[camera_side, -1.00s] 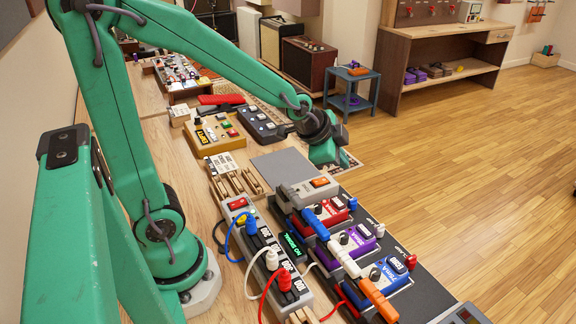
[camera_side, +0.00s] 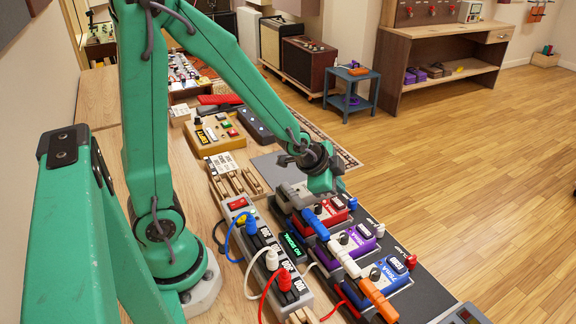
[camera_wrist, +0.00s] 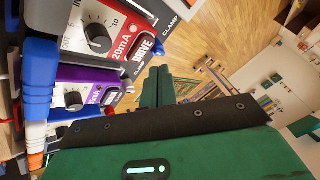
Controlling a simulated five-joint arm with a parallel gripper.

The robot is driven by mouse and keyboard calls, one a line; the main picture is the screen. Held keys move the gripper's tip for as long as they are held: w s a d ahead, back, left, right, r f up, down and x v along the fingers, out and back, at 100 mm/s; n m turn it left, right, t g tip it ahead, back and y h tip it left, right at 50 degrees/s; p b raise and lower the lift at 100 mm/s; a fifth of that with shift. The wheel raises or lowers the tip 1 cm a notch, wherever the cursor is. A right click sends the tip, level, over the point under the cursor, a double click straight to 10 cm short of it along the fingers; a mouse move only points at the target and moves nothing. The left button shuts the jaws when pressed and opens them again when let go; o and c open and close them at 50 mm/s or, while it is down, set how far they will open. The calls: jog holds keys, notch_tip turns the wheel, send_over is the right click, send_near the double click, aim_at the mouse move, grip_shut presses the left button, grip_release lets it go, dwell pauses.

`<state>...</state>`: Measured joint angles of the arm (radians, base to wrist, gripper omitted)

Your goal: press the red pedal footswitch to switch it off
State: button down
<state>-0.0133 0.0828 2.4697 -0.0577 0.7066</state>
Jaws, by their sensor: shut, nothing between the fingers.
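The red pedal (camera_side: 328,218) sits at the far end of the row on the dark pedalboard (camera_side: 425,289) in the side view. In the wrist view the red pedal (camera_wrist: 128,50) is at the upper left, with a black knob and the words "20mA" and "DRIVE". I cannot clearly make out its footswitch or whether it is on. My gripper (camera_side: 325,187) is shut and empty, just beyond the red pedal and in front of part of the grey box. In the wrist view its green fingers (camera_wrist: 158,86) are together, right of the pedal; contact is not visible.
A purple pedal (camera_side: 362,245) and a blue pedal (camera_side: 396,277) stand nearer the camera, with blue, white and orange plugs between pedals. A power strip (camera_side: 262,262) with cables lies left. A grey box (camera_side: 291,194) sits beyond the red pedal. Open floor is to the right.

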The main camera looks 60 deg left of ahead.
aim_at(334, 202)
jog(key=shift+f, duration=0.7)
jog(key=shift+a+f, duration=0.1)
jog(key=shift+f, duration=0.8)
dwell(2.8)
jog(key=shift+r, duration=0.9)
jog(key=shift+r, duration=0.15)
jog(key=shift+r, duration=2.4)
